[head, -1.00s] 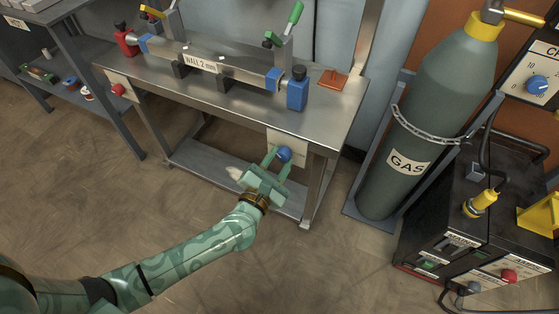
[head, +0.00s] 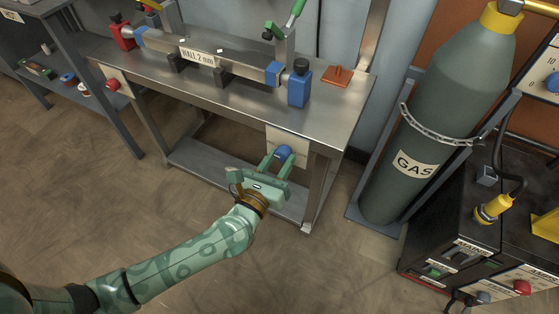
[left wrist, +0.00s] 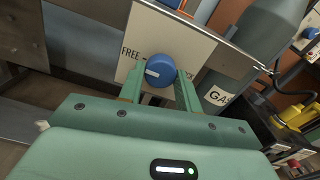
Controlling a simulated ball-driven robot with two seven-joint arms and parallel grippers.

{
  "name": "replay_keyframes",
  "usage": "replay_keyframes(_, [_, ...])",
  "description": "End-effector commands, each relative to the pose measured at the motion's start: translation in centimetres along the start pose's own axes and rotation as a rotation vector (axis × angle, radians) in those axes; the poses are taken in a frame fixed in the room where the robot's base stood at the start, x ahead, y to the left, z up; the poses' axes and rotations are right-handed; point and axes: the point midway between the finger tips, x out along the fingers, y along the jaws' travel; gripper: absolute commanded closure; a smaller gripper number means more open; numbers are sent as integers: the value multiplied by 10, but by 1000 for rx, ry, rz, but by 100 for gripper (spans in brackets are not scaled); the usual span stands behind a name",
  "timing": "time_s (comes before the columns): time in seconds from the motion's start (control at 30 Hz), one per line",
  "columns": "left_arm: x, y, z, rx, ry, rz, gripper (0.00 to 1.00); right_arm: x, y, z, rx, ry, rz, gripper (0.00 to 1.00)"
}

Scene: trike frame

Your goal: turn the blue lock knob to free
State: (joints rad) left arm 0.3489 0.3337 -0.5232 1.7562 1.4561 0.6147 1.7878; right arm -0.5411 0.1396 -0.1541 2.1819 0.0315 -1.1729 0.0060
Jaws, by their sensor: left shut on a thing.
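The blue lock knob (head: 283,151) sits on a pale plate (head: 275,135) at the front of the steel table, near its right end. My left gripper (head: 281,157) is shut on the knob, one finger on each side. In the left wrist view the knob (left wrist: 160,69) carries a white mark on its left part, on the side of the word FREE and a little below it. My right gripper is not in view.
The steel table (head: 165,88) bears a clamped bar (head: 205,59) and a blue block (head: 299,90). A red knob (head: 113,84) is at its left end. A grey gas cylinder (head: 425,110) stands at right beside a dark machine (head: 450,220). The floor in front is clear.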

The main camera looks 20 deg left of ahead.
Motion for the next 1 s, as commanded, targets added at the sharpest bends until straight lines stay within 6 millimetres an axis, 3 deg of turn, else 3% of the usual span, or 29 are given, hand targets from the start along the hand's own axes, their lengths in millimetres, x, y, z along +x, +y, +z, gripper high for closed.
replay_keyframes(0.6, [-2,0,-5,-41,10,0,89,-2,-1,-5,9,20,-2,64])
replay_keyframes(0.63, [-2,0,-5,-40,10,0,58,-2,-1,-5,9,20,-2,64])
replay_keyframes(0.7, [-2,0,-4,-40,9,0,44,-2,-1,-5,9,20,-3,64])
replay_keyframes(1.0, [-3,0,-2,-39,4,0,44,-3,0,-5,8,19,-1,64])
